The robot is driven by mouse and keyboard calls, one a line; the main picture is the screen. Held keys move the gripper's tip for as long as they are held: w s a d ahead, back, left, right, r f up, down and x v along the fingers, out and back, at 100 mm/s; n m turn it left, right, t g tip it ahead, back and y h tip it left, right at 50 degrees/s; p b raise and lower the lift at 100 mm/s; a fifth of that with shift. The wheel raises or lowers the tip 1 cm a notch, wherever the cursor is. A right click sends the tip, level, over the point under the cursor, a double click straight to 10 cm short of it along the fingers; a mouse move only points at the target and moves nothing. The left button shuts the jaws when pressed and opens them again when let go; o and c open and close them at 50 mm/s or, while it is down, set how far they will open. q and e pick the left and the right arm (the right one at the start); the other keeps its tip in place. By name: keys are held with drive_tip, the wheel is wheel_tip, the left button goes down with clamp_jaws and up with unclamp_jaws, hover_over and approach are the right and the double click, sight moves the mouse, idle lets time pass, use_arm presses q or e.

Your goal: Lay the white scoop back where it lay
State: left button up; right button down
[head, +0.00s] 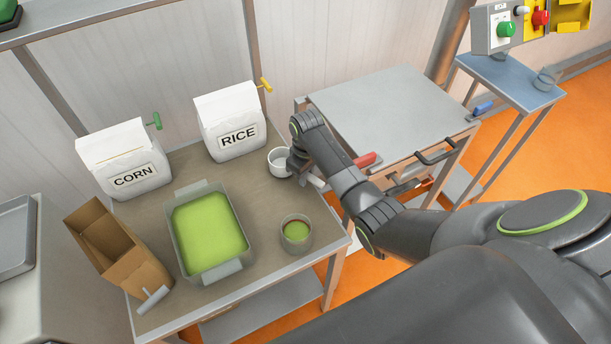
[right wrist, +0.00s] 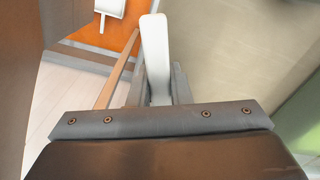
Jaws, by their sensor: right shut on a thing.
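The white scoop (head: 279,160) is at the right rear part of the brown table, beside the rice bag. Its round cup faces up. My right gripper (head: 302,176) is at the scoop and shut on its handle. In the right wrist view the pale handle (right wrist: 155,50) stands between the two fingers (right wrist: 160,88). Whether the scoop touches the tabletop is hard to tell. My left gripper is in neither view.
The table (head: 262,205) also bears a rice bag (head: 232,120), a corn bag (head: 122,160), a tray of green material (head: 210,232), a small round container (head: 296,233) and an open cardboard box (head: 117,247). A grey side table (head: 390,105) stands at right.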

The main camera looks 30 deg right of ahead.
drive_tip(key=shift+f, duration=0.5)
drive_tip(key=c, duration=1.3)
unclamp_jaws()
drive_tip(key=shift+f, duration=0.1)
drive_tip(key=shift+c, duration=0.2)
wheel_tip(320, 180, up, 12)
drive_tip(key=shift+b, duration=0.3)
